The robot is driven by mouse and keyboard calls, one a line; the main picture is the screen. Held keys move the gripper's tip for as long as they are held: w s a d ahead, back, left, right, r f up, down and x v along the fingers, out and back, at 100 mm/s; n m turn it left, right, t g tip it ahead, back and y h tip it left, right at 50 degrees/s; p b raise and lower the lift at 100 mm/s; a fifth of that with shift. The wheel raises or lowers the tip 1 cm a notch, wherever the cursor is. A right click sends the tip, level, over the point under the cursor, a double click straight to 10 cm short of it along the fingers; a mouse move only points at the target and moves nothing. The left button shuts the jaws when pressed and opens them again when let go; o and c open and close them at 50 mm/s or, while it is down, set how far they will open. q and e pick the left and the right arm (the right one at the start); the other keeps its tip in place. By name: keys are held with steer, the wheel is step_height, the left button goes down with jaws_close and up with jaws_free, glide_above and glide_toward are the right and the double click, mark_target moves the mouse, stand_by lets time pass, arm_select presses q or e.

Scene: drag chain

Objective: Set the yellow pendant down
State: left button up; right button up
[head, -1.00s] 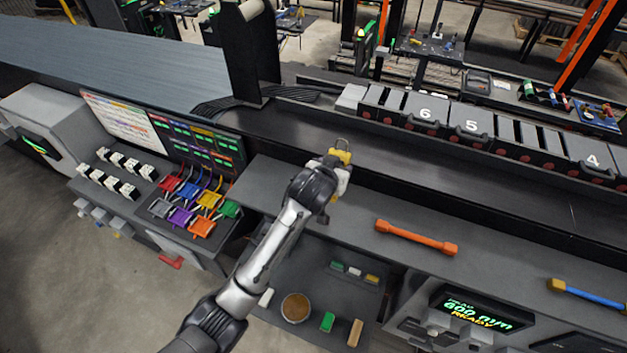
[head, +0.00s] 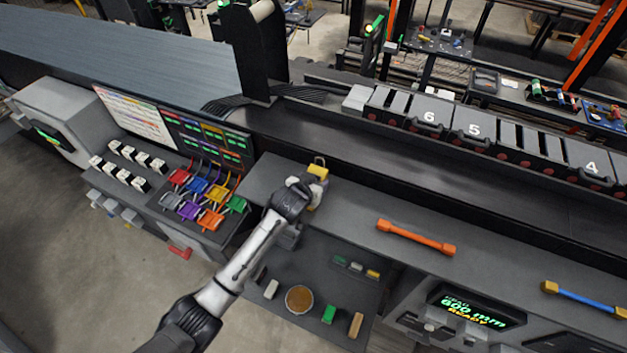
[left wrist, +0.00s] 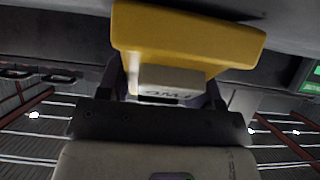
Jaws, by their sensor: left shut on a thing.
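The yellow pendant (head: 317,171) is at the end of my left arm, over the grey bench ledge (head: 350,200) in the head view. A small loop shows on its far end. My left gripper (head: 309,186) is shut on it. In the left wrist view the yellow pendant (left wrist: 190,38) fills the top middle, with a pale block between the fingers below it. I cannot tell whether the pendant touches the ledge. My right gripper does not show.
An orange bar (head: 415,237) lies on the ledge to the right, and a blue bar with yellow ends (head: 585,297) lies farther right. Coloured connectors (head: 205,195) sit left of my arm. A lower shelf (head: 325,285) holds a round tin (head: 299,299) and small blocks. The ledge between pendant and orange bar is clear.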

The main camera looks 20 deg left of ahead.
arm_select(q)
steer(key=shift+f, duration=0.1)
steer(key=o, duration=1)
steer(key=shift+s+r, duration=0.25)
steer(key=shift+s, duration=0.1)
steer(key=shift+b+v, duration=1)
steer(key=shift+v, duration=4.65)
steer(key=shift+a, duration=0.1)
